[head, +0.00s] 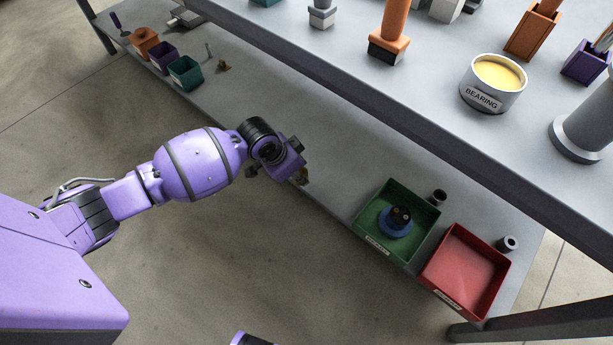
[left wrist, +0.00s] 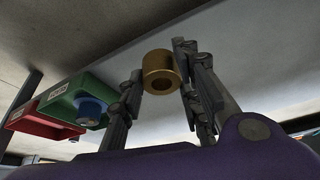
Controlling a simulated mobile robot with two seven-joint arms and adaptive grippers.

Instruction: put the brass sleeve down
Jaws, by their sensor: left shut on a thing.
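The brass sleeve (left wrist: 159,76) is a short hollow cylinder. In the left wrist view it sits between the two finger pairs of my left gripper (left wrist: 161,80), which is shut on it. In the head view the left gripper (head: 297,174) is at the front edge of the lower shelf, left of the green bin. I cannot tell whether the sleeve touches the shelf. My right gripper is not in view.
On the lower shelf (head: 330,165), a green bin (head: 421,194) holds a blue and black part (head: 398,221). An empty red bin (head: 466,270) stands beside it. Small dark cylinders (head: 438,198) stand behind them. The upper shelf (head: 345,62) overhangs. Shelf between the gripper and green bin is clear.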

